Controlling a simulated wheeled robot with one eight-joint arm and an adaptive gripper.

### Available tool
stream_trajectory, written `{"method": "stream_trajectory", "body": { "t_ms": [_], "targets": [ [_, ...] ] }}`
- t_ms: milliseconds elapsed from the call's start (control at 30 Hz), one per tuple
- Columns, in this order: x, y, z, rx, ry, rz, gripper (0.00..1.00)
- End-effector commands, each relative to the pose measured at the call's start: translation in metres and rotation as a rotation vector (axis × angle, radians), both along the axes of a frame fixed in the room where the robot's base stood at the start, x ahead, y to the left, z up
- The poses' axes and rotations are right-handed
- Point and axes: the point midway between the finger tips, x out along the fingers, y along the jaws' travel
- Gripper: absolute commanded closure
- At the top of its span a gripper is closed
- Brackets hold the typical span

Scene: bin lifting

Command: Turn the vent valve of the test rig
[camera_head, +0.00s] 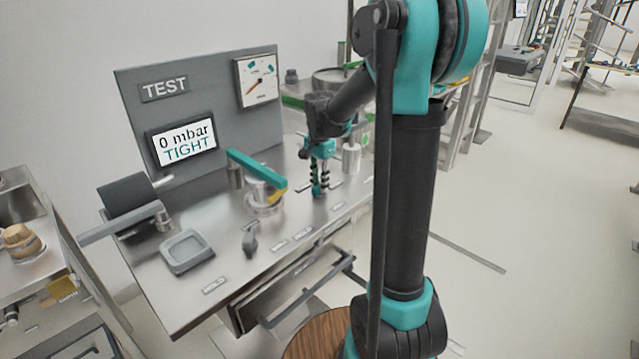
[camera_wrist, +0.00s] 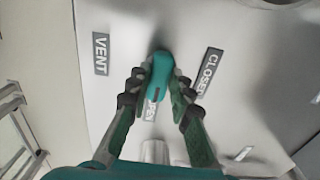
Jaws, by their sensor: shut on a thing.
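The vent valve's teal handle (camera_wrist: 160,75) is between my gripper's fingers (camera_wrist: 158,97) in the wrist view. My gripper is shut on it, one finger on each side. The VENT label (camera_wrist: 100,55) lies left of the handle and the CLOSED label (camera_wrist: 210,72) right of it. The OPEN label (camera_wrist: 151,108) is partly hidden by the handle's near end. In the head view my gripper (camera_head: 319,188) points down at the right part of the steel bench (camera_head: 215,286). The valve is mostly hidden there by the fingers.
The rig's grey panel carries a display (camera_head: 187,143) reading "0 mbar TIGHT" and a dial gauge (camera_head: 257,79). A teal clamp lever (camera_head: 256,168) stands left of my gripper. A small dark handle (camera_head: 250,241) and a grey tray (camera_head: 187,263) are nearer the bench's front.

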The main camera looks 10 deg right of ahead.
Motion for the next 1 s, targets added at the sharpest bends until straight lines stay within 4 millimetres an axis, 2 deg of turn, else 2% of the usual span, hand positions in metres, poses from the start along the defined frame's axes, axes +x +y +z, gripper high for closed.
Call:
{"method": "stream_trajectory", "body": {
  "t_ms": [167,200,367,633,767,867,1000],
  "targets": [
    [0.0,0.0,0.0,0.001,-0.001,0.0,1.0],
    [0.0,0.0,0.0,0.001,-0.001,0.0,0.78],
    [0.0,0.0,0.0,0.0,0.0,0.0,0.59],
    [0.0,0.0,0.0,0.0,0.0,0.001,0.59],
    [0.0,0.0,0.006,0.0,0.0,0.001,0.59],
    [0.0,0.0,0.019,0.0,0.0,0.001,0.59],
    [0.0,0.0,0.046,0.0,0.0,0.001,0.59]
  ]
}}
